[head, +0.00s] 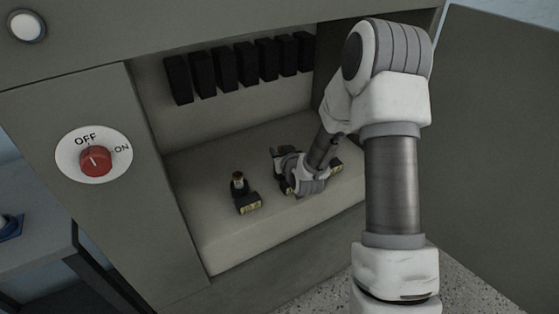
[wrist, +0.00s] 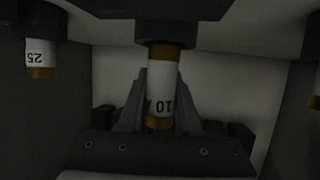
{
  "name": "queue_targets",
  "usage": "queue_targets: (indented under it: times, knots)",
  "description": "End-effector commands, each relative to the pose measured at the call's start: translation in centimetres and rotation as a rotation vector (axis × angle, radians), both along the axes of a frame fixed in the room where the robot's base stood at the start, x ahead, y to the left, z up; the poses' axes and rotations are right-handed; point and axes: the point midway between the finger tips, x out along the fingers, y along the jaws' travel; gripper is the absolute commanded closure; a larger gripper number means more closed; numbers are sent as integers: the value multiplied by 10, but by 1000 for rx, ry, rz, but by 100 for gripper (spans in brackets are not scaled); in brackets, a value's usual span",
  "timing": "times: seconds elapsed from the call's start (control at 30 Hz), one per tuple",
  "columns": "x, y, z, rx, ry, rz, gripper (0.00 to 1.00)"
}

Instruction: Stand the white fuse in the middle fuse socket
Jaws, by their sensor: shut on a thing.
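The white fuse (wrist: 162,75) has brown-gold end caps and a "10 A" marking that reads upside down in the wrist view. My gripper (wrist: 163,92) is shut on it, one grey finger on each side. The fuse's far cap meets the black middle fuse socket (wrist: 167,30); how deep it sits inside cannot be told. The fuse looks in line with the socket. In the head view my gripper (head: 292,168) is down at the middle of the socket row, and hides most of the fuse and middle socket.
A black socket (head: 244,198) with a brass-topped fuse stands to the left; another (head: 337,167) is partly hidden at right. A fuse marked "25" (wrist: 40,55) shows in the wrist view. Black blocks (head: 240,65) line the cabinet's back wall. A red switch (head: 96,160) is at left.

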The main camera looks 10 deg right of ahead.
Motion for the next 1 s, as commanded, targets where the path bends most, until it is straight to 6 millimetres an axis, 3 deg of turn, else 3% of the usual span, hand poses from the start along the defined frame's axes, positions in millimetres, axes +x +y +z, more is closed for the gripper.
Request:
queue_targets:
  times: [0.03, 0.13, 0.57, 0.6, 0.77, 1.0]
  knots:
    - [-1, 0, -13, 1, 4, -1, 100]
    - [-1, 0, -28, 2, 3, -1, 100]
    - [-1, 0, -33, 1, 0, 0, 100]
    - [-1, 0, -33, 1, 1, 0, 65]
    - [-1, 0, -32, 1, 1, 0, 37]
    - [-1, 0, -32, 1, 1, 0, 37]
